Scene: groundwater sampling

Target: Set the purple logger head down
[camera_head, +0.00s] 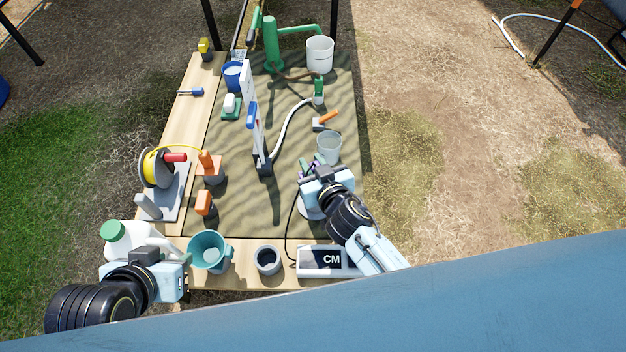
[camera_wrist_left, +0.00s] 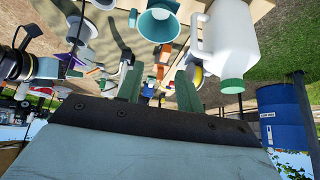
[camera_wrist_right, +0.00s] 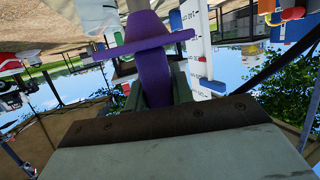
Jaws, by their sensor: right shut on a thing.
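The purple logger head (camera_wrist_right: 150,60) is clamped between the fingers of my right gripper (camera_wrist_right: 158,95), with its wide crossbar beyond the fingertips. In the head view my right gripper (camera_head: 312,172) is over the right side of the mat, just below the clear bucket, and mostly hides the logger head. Whether the logger head touches anything beneath cannot be told. My left gripper (camera_head: 188,262) is at the table's near left, beside the white jug and teal funnel cup. Its two fingers stand apart and empty in the left wrist view (camera_wrist_left: 160,90).
A clear bucket (camera_head: 328,148), a white round piece (camera_head: 309,207) and a CM meter box (camera_head: 322,262) surround my right gripper. A white staff (camera_head: 257,130) stands left of it. The teal cup (camera_head: 208,250) and white jug (camera_head: 128,242) crowd my left. Mat (camera_head: 250,210) is bare front centre.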

